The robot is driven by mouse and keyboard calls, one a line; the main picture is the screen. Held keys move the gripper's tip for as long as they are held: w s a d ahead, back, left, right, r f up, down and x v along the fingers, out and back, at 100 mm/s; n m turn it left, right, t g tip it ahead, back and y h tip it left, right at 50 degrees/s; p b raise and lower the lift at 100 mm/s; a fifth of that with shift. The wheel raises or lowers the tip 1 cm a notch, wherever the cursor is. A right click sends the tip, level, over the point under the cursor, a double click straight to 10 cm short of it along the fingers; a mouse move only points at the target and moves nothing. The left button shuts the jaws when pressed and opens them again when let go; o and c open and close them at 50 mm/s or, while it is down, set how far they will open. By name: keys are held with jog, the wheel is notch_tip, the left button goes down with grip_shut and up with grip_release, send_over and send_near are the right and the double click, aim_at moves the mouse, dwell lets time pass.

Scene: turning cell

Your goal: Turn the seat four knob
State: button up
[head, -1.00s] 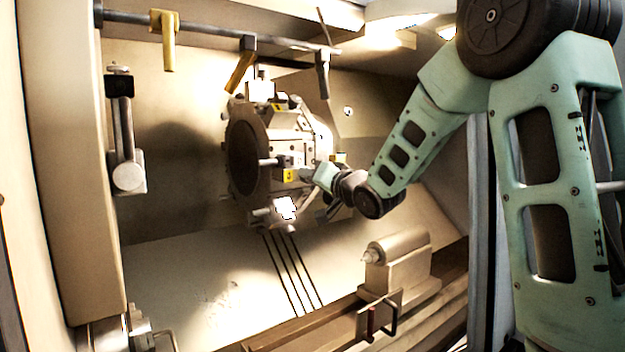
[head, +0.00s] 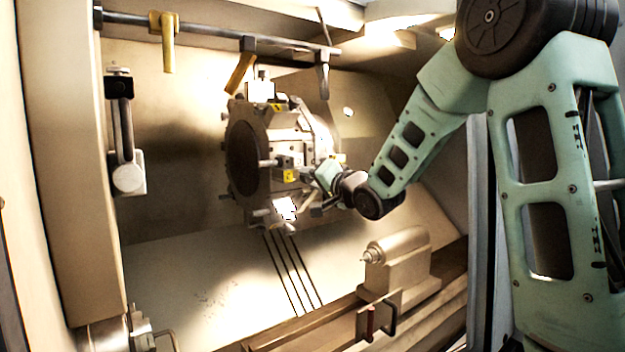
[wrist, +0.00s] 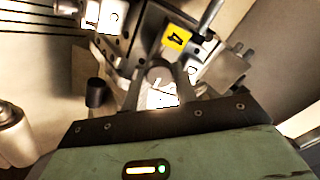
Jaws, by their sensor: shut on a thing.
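The turret (head: 244,150) is a large round disc with tool seats around its rim, on the machine's back wall. Seat four carries a yellow label marked 4 (wrist: 176,37), which also shows small in the head view (head: 290,176). Just below the label in the wrist view is a rounded grey knob (wrist: 160,76). My gripper (wrist: 158,84) is shut on this knob, with a finger on each side of it. In the head view my gripper (head: 322,176) is at the right side of the seat, and the knob is hidden there.
Neighbouring seats carry tool holders and projecting bars close to my gripper, including a grey block (wrist: 226,68) at its right. A tailstock (head: 398,258) stands on the rail lower right. A bar with yellow and grey hooks (head: 215,32) runs above.

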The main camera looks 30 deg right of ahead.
jog(key=o, duration=1)
jog(key=shift+c, duration=0.2)
jog(key=s+b, duration=0.4)
jog(key=s, duration=1.3)
jog(key=shift+s+d, duration=0.2)
jog(key=shift+d, duration=0.15)
jog(key=a+f+n+g+y+b, duration=0.1)
jog(key=a+f+n+g, duration=0.75)
jog(key=a+f, duration=0.9)
jog(key=s+a+f+n+g, duration=0.3)
jog(key=s+a, duration=0.1)
jog(key=s, duration=0.3)
jog(key=s+a+f+n+g, duration=0.3)
jog(key=s+a, duration=0.1)
jog(key=s, duration=0.3)
jog(key=s+a+f+n+g+h, duration=0.1)
jog(key=s+a+f+n+g, duration=0.2)
jog(key=s, duration=0.4)
jog(key=shift+a+b, duration=0.4)
jog(key=shift+a, duration=0.1)
